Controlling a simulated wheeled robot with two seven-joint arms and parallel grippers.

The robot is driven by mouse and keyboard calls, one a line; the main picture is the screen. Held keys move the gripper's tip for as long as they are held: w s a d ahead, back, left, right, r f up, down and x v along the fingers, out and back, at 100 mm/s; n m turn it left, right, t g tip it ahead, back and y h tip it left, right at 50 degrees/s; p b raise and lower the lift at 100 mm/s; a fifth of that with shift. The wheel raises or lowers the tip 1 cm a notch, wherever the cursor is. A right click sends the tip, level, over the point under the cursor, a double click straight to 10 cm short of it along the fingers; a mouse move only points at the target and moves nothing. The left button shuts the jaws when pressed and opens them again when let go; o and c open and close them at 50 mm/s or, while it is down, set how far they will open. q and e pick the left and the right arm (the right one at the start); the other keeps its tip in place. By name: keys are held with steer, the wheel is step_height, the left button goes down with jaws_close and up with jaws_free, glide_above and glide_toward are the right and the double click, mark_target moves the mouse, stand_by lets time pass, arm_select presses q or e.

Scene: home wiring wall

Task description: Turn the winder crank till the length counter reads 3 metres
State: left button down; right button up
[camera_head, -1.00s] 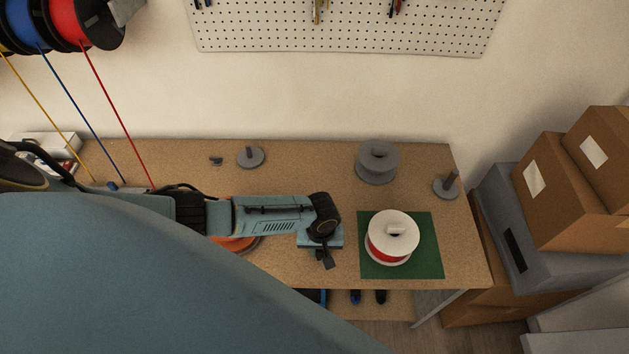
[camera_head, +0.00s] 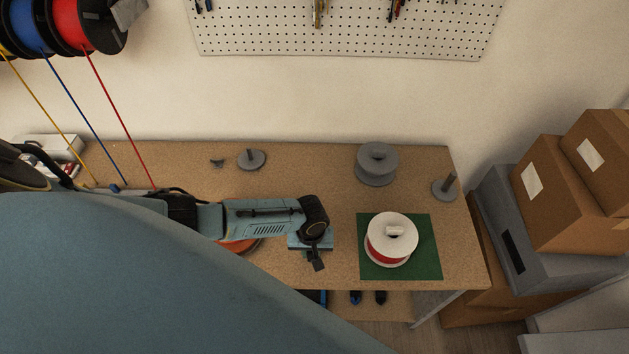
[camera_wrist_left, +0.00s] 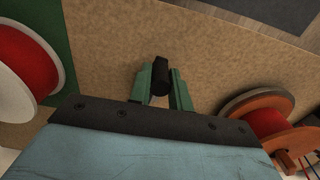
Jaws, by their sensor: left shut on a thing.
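The winder shows in part as an orange reel (camera_head: 238,246) on the bench, mostly covered by my left arm in the head view. In the left wrist view its orange flange (camera_wrist_left: 258,104) and red wire (camera_wrist_left: 266,122) are at the right. My left gripper (camera_wrist_left: 161,94) is shut on a black crank knob (camera_wrist_left: 160,70), which sits between its two green fingers. In the head view this gripper (camera_head: 313,248) is to the right of the reel, pointing down. I cannot make out the length counter or its reading. My right gripper is not in view.
A white spool with red wire (camera_head: 391,226) stands on a green mat (camera_head: 428,262) to the right. Red wire (camera_head: 107,120) runs from wall reels (camera_head: 73,22). Cardboard boxes (camera_head: 560,190) are at right.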

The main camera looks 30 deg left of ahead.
arm_select(q)
steer(key=shift+w+a+r+p, duration=0.1)
steer(key=shift+a+p, duration=0.05)
steer(key=shift+a, duration=0.45)
steer(key=shift+w+a+r+p, duration=0.1)
steer(key=shift+a+p, duration=0.05)
steer(key=shift+a, duration=0.75)
steer(key=c, duration=1.7)
jaws_free()
steer(key=shift+a, duration=0.2)
steer(key=shift+c, duration=0.2)
steer(key=o, duration=0.5)
steer(key=shift+w+f, duration=0.1)
steer(key=shift+f, duration=0.1)
steer(key=shift+o, duration=0.2)
steer(key=shift+d, duration=0.1)
steer(key=shift+s+r, duration=0.1)
steer(key=shift+s, duration=0.15)
step_height(320, 180, up, 13)
steer(key=shift+r, duration=0.15)
